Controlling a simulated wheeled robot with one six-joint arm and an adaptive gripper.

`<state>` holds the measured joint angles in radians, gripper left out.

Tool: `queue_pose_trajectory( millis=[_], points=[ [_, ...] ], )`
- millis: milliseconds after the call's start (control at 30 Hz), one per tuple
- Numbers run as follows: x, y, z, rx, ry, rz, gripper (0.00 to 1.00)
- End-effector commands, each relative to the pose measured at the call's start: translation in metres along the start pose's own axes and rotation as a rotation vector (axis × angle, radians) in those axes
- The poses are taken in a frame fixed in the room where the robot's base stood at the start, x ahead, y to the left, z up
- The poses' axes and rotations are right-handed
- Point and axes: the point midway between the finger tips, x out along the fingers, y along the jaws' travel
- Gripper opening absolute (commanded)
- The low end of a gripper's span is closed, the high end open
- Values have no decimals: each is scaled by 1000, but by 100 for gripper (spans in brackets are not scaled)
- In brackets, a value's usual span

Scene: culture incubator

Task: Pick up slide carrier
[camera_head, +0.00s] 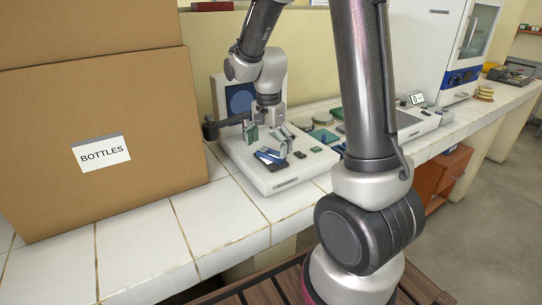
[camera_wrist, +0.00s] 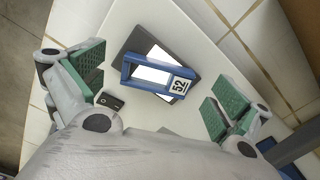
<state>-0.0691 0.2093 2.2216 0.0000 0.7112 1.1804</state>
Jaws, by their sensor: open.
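The slide carrier (camera_wrist: 160,76) is a blue frame with a white middle and a white label marked 52. In the wrist view it lies over a dark grey plate (camera_wrist: 142,42) on a white instrument. It also shows small and blue in the head view (camera_head: 270,156). My gripper (camera_wrist: 158,92) is open, its green-padded fingers apart on the left and right of the carrier, with nothing between them touching it. In the head view my gripper (camera_head: 266,134) hangs just above the instrument, partly in front of it.
The white instrument (camera_head: 290,183) stands on a white tiled bench (camera_head: 221,212). A large cardboard box marked BOTTLES (camera_head: 100,180) stands close at the left. Green-topped items (camera_head: 323,136) and a flat white device (camera_head: 408,125) lie to the right. A black switch (camera_wrist: 110,101) is beside the carrier.

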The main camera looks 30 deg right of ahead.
Motion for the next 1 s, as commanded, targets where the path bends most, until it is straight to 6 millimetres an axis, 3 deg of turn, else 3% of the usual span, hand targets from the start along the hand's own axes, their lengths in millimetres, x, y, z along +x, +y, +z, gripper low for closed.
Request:
queue_pose_trajectory(
  millis=[133, 367, 600, 767, 1000],
  points=[
    [16, 0, 0, -1, 0, 1, 100],
    [18, 0, 0, -1, 0, -1, 100],
    [18, 0, 0, -1, 0, -1, 58],
    [18, 0, 0, -1, 0, -1, 53],
    [10, -1, 0, -1, 1, -3, 52]
  ],
)
